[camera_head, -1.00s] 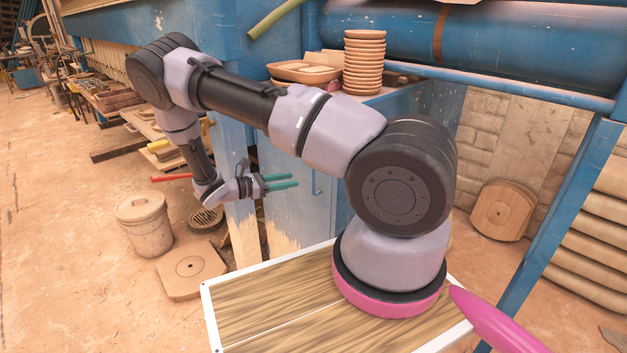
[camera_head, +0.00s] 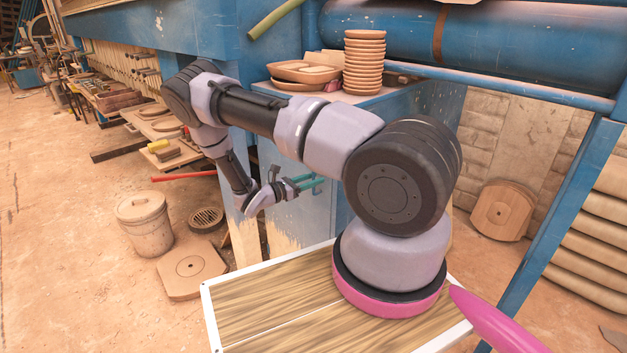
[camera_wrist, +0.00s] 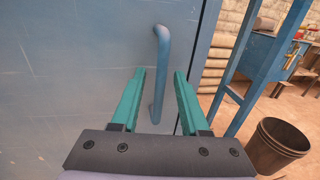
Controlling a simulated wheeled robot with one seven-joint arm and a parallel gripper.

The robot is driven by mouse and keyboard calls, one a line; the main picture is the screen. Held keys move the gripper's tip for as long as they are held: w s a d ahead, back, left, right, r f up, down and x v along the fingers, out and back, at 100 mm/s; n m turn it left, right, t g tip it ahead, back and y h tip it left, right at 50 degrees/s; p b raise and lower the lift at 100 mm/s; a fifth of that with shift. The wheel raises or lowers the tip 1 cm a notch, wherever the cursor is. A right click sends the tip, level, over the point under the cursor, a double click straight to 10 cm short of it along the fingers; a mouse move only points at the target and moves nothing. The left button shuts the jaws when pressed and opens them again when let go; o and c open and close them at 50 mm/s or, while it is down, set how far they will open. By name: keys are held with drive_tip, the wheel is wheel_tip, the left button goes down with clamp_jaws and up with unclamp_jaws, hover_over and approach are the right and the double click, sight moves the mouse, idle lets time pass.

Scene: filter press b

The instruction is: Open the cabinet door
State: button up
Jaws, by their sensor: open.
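The cabinet door is a worn blue-grey panel; it fills the left of the wrist view (camera_wrist: 70,70) and its front shows below the shelf in the head view (camera_head: 283,170). Its handle (camera_wrist: 162,60) is a blue vertical bar with a bent top, near the door's right edge. My gripper (camera_wrist: 158,75) has two teal fingers, apart, one on each side of the handle in the picture. It also shows in the head view (camera_head: 318,182), in front of the door. I cannot tell whether a finger touches the bar. The door looks shut.
A stack of clay dishes (camera_head: 364,62) and a tray (camera_head: 302,70) stand on the cabinet top. A blue post (camera_wrist: 265,60) and a brown bucket (camera_wrist: 278,145) are right of the door. A lidded bucket (camera_head: 145,225) stands on the floor at left.

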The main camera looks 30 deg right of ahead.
drive_tip(key=shift+d, duration=0.2)
clamp_jaws()
drive_tip(key=shift+a, duration=0.1)
idle(1.3)
